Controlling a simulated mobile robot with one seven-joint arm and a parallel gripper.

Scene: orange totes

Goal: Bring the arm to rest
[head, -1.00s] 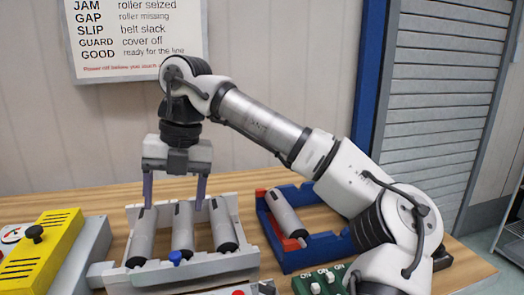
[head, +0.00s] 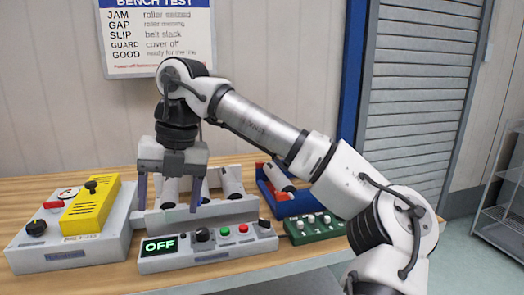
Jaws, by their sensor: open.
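My gripper (head: 168,196) is open, with its two fingers pointing down and spread apart. In the head view it hangs in front of the grey roller tray (head: 215,208), overlapping it in the picture. My arm reaches in from the lower right, bent at the elbow and wrist.
A control box (head: 205,262) with a green OFF display stands at the front. A grey box with a yellow cover (head: 92,208) is at left. A blue bin (head: 297,207) holds a roller, and a green switch box (head: 314,228) is at right. A sign (head: 157,35) hangs behind.

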